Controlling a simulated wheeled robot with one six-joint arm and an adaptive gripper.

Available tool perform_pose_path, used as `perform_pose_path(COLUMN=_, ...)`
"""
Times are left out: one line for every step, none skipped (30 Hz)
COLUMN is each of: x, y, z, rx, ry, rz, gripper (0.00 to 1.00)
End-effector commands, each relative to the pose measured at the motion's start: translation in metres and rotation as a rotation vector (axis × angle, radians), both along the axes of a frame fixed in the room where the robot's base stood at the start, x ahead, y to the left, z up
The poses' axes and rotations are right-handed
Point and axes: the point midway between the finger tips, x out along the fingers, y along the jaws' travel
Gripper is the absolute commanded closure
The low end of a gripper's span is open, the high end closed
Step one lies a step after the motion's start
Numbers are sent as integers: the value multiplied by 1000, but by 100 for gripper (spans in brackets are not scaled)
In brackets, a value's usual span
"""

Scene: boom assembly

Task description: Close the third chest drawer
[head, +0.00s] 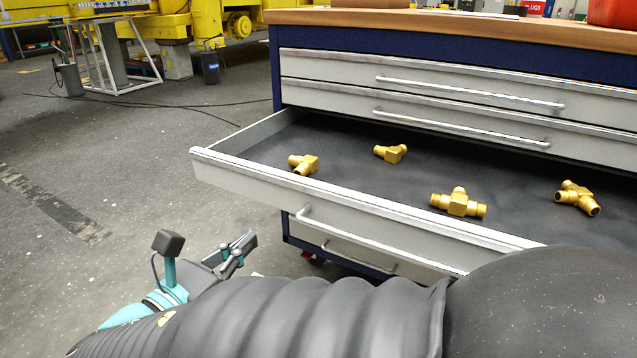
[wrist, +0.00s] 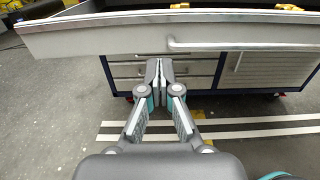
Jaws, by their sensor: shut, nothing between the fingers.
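The third chest drawer (head: 236,176) is pulled far out of the blue chest (head: 277,70) in the head view. Its grey front panel carries a long bar handle (head: 375,240). The drawer front also spans the top of the wrist view (wrist: 100,38). My gripper (head: 250,240) is shut and empty, in front of the chest, left of the handle in the head view. In the wrist view my gripper's fingertips (wrist: 159,66) point toward the chest and appear just below the drawer front's lower edge. I cannot tell whether they touch it.
Several brass fittings (head: 458,203) lie on the drawer's dark liner. The top two drawers (head: 330,65) are shut. Lower drawers (head: 345,250) sit beneath the open one. Wooden worktop (head: 450,24) covers the chest. Open floor (head: 120,190) lies to the left.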

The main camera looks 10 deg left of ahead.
Motion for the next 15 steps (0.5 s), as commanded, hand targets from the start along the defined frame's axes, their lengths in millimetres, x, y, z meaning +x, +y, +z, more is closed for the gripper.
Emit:
perform_pose_path(x=6, y=-3, z=-1, rx=0, ry=1, rz=-4, gripper=100)
perform_pose_path(x=10, y=-4, z=-1, rx=0, ry=1, rz=-4, gripper=100)
perform_pose_path(x=15, y=-6, z=-1, rx=1, ry=1, rz=-4, gripper=100)
perform_pose_path(x=20, y=-8, z=-1, rx=1, ry=1, rz=-5, gripper=100)
perform_pose_path(x=25, y=-10, z=-1, rx=3, ry=1, rz=-6, gripper=100)
perform_pose_path(x=33, y=-12, z=-1, rx=3, ry=2, rz=-6, gripper=100)
perform_pose_path(x=38, y=-14, z=-1, rx=3, ry=1, rz=-6, gripper=100)
perform_pose_path(x=43, y=-16, z=-1, rx=4, ry=2, rz=-6, gripper=100)
perform_pose_path(x=51, y=-18, z=-1, rx=4, ry=2, rz=-7, gripper=100)
perform_pose_path(x=56, y=-20, z=-1, rx=3, ry=1, rz=-6, gripper=100)
perform_pose_path(x=62, y=-22, z=-1, rx=4, ry=2, rz=-6, gripper=100)
perform_pose_path(x=68, y=-24, z=-1, rx=4, ry=2, rz=-6, gripper=100)
perform_pose_path(x=74, y=-26, z=-1, rx=5, ry=2, rz=-6, gripper=100)
perform_pose_path(x=79, y=-27, z=-1, rx=5, ry=2, rz=-5, gripper=100)
perform_pose_path(x=86, y=-30, z=-1, rx=5, ry=2, rz=-6, gripper=100)
